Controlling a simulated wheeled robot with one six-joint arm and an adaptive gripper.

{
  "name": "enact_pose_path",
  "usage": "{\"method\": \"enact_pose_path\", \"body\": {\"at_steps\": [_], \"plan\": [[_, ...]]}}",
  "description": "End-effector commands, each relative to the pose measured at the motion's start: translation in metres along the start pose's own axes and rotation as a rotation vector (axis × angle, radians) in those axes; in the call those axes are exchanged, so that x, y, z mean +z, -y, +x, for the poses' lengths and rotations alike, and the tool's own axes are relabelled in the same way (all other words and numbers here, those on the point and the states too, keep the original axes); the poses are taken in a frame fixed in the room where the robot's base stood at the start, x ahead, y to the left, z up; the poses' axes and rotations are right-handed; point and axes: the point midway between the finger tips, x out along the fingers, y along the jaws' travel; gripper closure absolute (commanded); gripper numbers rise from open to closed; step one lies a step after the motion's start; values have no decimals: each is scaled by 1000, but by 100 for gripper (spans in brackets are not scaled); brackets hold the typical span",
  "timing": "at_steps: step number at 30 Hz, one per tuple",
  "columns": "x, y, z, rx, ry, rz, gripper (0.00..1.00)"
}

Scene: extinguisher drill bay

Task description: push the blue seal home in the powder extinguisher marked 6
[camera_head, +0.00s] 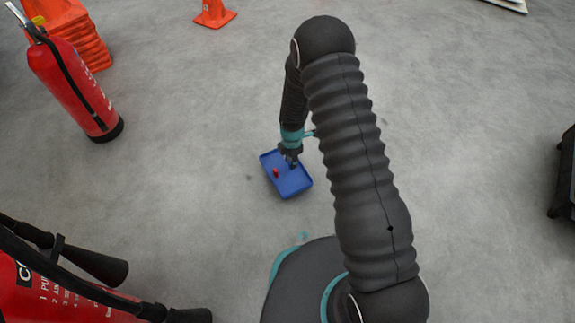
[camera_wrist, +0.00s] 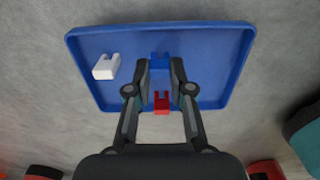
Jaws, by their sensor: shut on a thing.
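My gripper (camera_wrist: 161,66) is shut on the blue seal (camera_wrist: 160,61), a small notched piece between its fingertips. It is over the blue tray (camera_wrist: 240,50) on the floor; I cannot tell if the seal is clear of the tray's bottom. In the head view my gripper (camera_head: 291,158) is low over the tray (camera_head: 295,188), and the blue seal cannot be made out. A red extinguisher (camera_head: 72,82) stands at upper left, and part of another (camera_head: 50,295) shows at lower left. I see no 6 on either one.
A red seal (camera_wrist: 161,102) and a white seal (camera_wrist: 106,67) lie in the tray. Orange cones (camera_head: 75,30) are stacked at upper left, and another cone (camera_head: 214,14) stands at the top. A dark object (camera_head: 566,175) is at the right edge. Much of the floor is clear.

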Motion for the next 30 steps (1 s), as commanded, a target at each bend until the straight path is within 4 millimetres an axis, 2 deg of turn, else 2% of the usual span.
{"method": "enact_pose_path", "body": {"at_steps": [18,30], "plan": [[0,0,-27,0,0,0,100],[1,1,-29,0,0,11,100]]}}
